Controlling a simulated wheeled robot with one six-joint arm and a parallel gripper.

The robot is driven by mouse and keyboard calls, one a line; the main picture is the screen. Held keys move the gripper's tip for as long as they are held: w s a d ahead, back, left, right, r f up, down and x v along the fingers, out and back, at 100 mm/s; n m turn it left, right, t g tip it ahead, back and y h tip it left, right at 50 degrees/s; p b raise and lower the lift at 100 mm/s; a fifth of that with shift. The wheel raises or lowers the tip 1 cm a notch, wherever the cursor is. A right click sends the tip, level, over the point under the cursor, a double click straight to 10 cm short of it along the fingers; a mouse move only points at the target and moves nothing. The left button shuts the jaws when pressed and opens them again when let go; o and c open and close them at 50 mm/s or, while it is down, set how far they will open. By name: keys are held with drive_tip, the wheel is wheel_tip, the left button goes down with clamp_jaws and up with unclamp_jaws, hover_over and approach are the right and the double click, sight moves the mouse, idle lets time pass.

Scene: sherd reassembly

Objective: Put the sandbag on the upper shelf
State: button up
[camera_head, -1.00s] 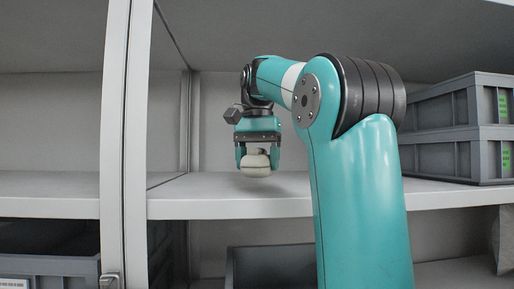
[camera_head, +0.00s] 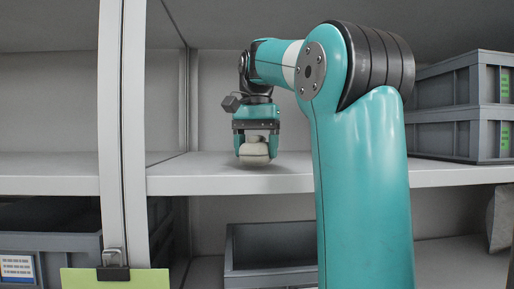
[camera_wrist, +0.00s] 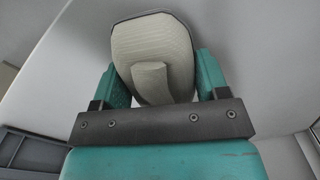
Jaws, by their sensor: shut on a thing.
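The sandbag (camera_head: 255,151) is a small cream cloth bag. My gripper (camera_head: 256,146) is shut on it, with a teal finger on each side. In the head view the bag hangs below the gripper at the upper shelf (camera_head: 200,177), near the shelf's front part. Whether its underside touches the shelf I cannot tell. In the wrist view the sandbag (camera_wrist: 154,55) fills the space between the fingers, its strap-like tab facing the camera.
Stacked grey crates (camera_head: 462,117) stand on the upper shelf at the right. A white upright post (camera_head: 122,130) is left of my gripper. Grey bins (camera_head: 270,250) sit on the lower level. The upper shelf around the bag is clear.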

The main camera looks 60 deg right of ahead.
drive_tip(key=shift+f, duration=0.35)
drive_tip(key=o, duration=1.4)
drive_tip(key=shift+o, duration=0.2)
